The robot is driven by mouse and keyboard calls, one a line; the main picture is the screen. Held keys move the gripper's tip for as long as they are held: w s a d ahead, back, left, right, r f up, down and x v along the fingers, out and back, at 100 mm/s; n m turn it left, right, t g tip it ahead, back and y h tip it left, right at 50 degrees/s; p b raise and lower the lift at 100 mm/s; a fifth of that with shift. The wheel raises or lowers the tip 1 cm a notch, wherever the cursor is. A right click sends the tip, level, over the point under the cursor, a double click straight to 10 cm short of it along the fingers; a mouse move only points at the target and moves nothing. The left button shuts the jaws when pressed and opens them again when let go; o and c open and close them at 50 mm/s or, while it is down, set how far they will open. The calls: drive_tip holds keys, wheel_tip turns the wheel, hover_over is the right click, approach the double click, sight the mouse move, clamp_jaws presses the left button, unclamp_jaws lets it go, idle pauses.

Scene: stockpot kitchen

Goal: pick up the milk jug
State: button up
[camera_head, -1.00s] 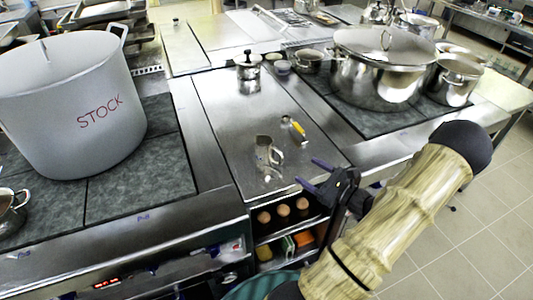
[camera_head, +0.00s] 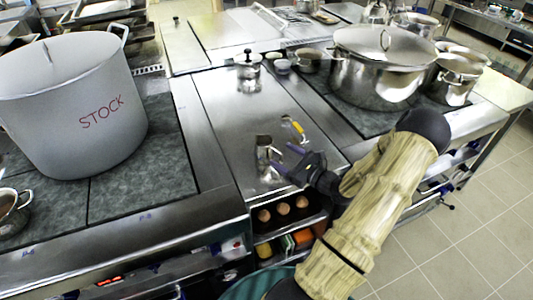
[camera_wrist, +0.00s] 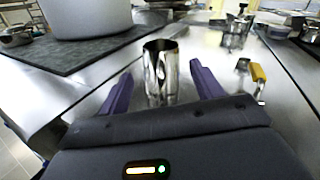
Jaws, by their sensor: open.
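The milk jug (camera_head: 264,152) is a small shiny steel jug standing upright on the steel counter between the two hob areas. In the wrist view the jug (camera_wrist: 160,72) stands in the middle, beyond and between the two purple fingers of my gripper (camera_wrist: 162,88); its lower part is hidden by the gripper body. In the head view my gripper (camera_head: 281,158) is open, with its fingertips close to the jug's right side. I cannot tell whether they touch it. The gripper holds nothing.
A moka pot (camera_head: 248,72) stands farther back. A large stockpot (camera_head: 72,105) is left, a steel pot (camera_head: 380,75) right. Eggs (camera_head: 283,208) sit on a shelf below.

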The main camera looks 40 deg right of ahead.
sight(275, 148)
drive_tip(key=p+x, duration=0.1)
drive_tip(key=x, duration=0.4)
drive_tip(key=shift+s+d, duration=0.1)
drive_tip(key=shift+r, duration=0.1)
drive_tip(key=shift+c, duration=0.3)
clamp_jaws()
drive_tip(key=shift+r, duration=5)
